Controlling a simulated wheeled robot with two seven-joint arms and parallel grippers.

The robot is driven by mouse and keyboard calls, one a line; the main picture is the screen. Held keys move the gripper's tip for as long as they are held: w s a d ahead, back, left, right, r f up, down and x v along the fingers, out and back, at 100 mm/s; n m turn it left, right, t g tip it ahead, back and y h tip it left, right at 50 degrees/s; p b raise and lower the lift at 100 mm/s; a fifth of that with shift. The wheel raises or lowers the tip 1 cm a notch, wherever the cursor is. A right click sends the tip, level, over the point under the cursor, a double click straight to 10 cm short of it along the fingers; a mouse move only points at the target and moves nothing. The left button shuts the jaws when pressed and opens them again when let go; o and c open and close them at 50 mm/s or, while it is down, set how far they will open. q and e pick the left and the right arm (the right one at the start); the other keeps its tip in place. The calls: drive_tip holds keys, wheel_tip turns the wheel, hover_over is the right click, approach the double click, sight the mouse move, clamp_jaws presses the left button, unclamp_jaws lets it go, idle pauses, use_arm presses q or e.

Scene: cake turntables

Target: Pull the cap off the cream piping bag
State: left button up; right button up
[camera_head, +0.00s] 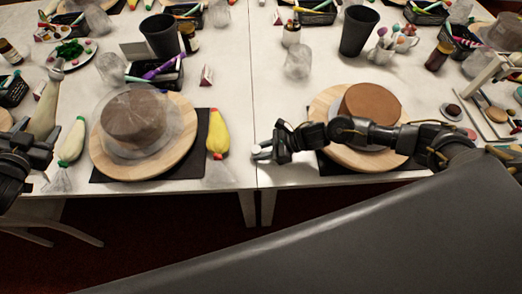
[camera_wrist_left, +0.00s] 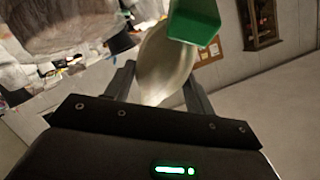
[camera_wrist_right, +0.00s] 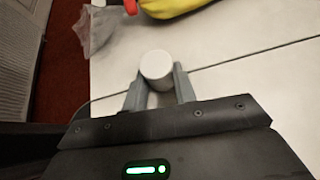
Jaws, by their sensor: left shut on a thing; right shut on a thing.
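The cream piping bag (camera_head: 45,112) is held up at the far left of the head view, with its narrow grey tip pointing up. My left gripper (camera_head: 42,148) is shut on it low down. In the left wrist view the pale bag (camera_wrist_left: 160,65) stands between the fingers. My right gripper (camera_head: 264,153) is shut on a small white cap (camera_wrist_right: 157,65), over the front of the table near the seam. The cap (camera_head: 262,153) is well apart from the bag.
A green blocky piece (camera_wrist_left: 195,18) shows close to the bag; I cannot tell if they touch. A white bag with a green end (camera_head: 72,142) and a yellow bag (camera_head: 217,130) lie on the table. Round boards (camera_head: 180,150) with brown cakes stand left and right.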

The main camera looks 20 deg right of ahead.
sight(33, 117)
use_arm(q)
drive_tip(key=shift+f+b, duration=0.3)
drive_tip(key=shift+b, duration=0.05)
use_arm(e)
drive_tip(key=shift+f, duration=0.25)
drive_tip(key=o, duration=1)
drive_tip(key=shift+o, duration=0.2)
use_arm(q)
drive_tip(key=shift+r, duration=0.1)
use_arm(e)
drive_tip(key=shift+r, duration=0.1)
use_arm(q)
drive_tip(key=shift+r+p, duration=1.75)
drive_tip(key=shift+p, duration=0.1)
use_arm(e)
drive_tip(key=shift+r, duration=2.95)
